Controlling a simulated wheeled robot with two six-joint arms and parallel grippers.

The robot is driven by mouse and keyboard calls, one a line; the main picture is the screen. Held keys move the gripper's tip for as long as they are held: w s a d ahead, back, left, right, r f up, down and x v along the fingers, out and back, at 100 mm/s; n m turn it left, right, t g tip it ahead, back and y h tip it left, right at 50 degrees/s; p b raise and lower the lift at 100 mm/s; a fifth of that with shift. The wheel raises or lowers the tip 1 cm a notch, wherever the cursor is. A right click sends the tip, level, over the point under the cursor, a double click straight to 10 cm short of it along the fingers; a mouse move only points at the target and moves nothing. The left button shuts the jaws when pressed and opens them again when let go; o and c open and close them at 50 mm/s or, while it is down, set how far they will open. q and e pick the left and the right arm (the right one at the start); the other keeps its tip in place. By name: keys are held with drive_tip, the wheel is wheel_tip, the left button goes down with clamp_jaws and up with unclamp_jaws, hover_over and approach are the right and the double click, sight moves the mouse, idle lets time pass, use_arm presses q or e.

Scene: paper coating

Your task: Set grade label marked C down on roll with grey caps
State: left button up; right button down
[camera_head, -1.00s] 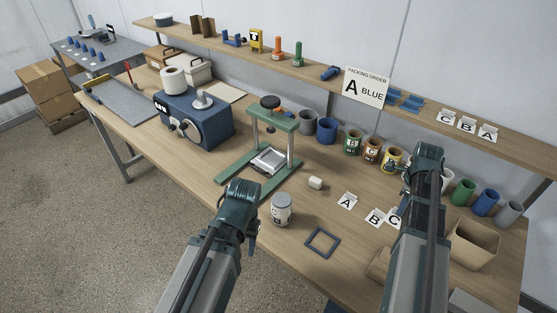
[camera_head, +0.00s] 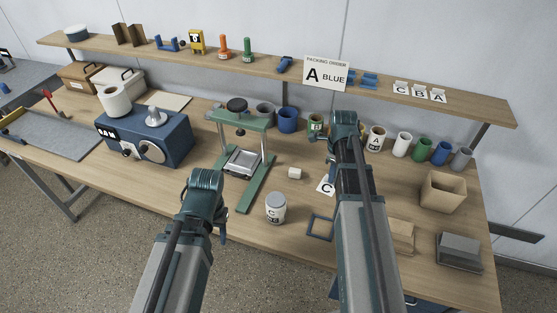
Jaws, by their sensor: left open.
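A standing white roll with a grey cap (camera_head: 276,208) and dark lettering is on the table, right of my left gripper. My left gripper (camera_head: 222,232) is open and empty, its fingers small and partly behind the wrist. A white label card (camera_head: 326,187) lies beside my right forearm; it seems to read C but is small and partly covered. Other cards near it are hidden by my right arm.
A green press (camera_head: 243,165) stands left of the roll, with a blue machine (camera_head: 150,140) beyond. A dark square frame (camera_head: 320,228) and a small white cylinder (camera_head: 295,173) lie near the roll. An open cardboard box (camera_head: 442,192) stands at the right.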

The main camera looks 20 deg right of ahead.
wheel_tip(320, 180, up, 7)
drive_tip(key=n+p, duration=0.1)
drive_tip(key=p, duration=0.4)
hover_over(280, 193)
use_arm(q)
wheel_tip(280, 193, up, 7)
drive_tip(key=shift+f, duration=0.2)
use_arm(e)
drive_tip(key=shift+w+a+f, duration=0.1)
drive_tip(key=shift+f, duration=0.1)
use_arm(q)
drive_tip(key=shift+f, duration=0.1)
use_arm(e)
drive_tip(key=shift+f, duration=0.1)
use_arm(q)
wheel_tip(280, 193, down, 8)
drive_tip(key=b, duration=0.8)
drive_tip(key=shift+f+b, duration=0.2)
drive_tip(key=shift+b, duration=0.1)
use_arm(e)
wheel_tip(280, 193, down, 8)
drive_tip(key=shift+f, duration=0.2)
drive_tip(key=c, duration=1)
unclamp_jaws()
